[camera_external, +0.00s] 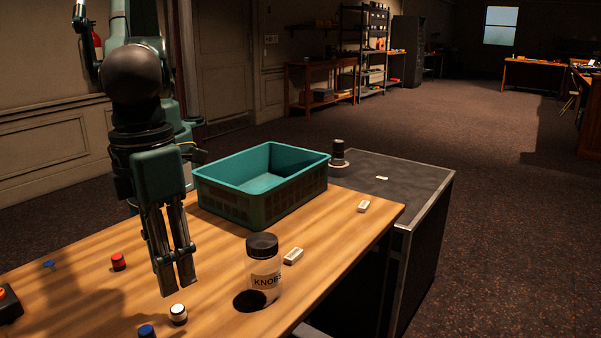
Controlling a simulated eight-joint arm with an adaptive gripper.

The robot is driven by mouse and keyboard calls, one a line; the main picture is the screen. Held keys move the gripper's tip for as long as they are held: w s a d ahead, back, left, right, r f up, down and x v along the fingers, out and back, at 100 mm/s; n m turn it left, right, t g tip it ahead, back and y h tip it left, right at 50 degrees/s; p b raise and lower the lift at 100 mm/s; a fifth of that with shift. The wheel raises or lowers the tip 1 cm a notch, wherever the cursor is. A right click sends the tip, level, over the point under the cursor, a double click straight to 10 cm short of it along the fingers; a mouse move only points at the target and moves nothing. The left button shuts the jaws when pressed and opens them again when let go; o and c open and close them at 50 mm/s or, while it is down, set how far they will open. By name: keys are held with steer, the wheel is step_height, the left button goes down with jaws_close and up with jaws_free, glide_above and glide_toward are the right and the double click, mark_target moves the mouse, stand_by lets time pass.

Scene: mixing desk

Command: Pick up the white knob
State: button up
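The white knob (178,314) is a small cylinder with a white top and a dark side. It sits on the wooden desk top (215,240) near the front edge of the picture. My gripper (177,287) points down just above and behind the knob in the picture. Its two fingers show side by side with a narrow gap near the top and their tips close together. Nothing shows between the fingertips. How far the tips are above the desk is hard to tell.
A jar labelled KNOBS (264,270) stands right of my gripper, beside a dark round spot (249,301). A green crate (262,185) stands behind. A red knob (118,262), a blue knob (147,331) and white blocks (293,256) lie around. Bare wood lies between.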

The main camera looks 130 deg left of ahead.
mark_target(177, 308)
steer(key=shift+d+f, duration=0.1)
steer(key=shift+f, duration=0.05)
steer(key=shift+f, duration=1.25)
steer(key=shift+w+f+b, duration=0.15)
steer(key=shift+f+b, duration=0.4)
steer(key=shift+f, duration=2.05)
steer(key=c, duration=0.8)
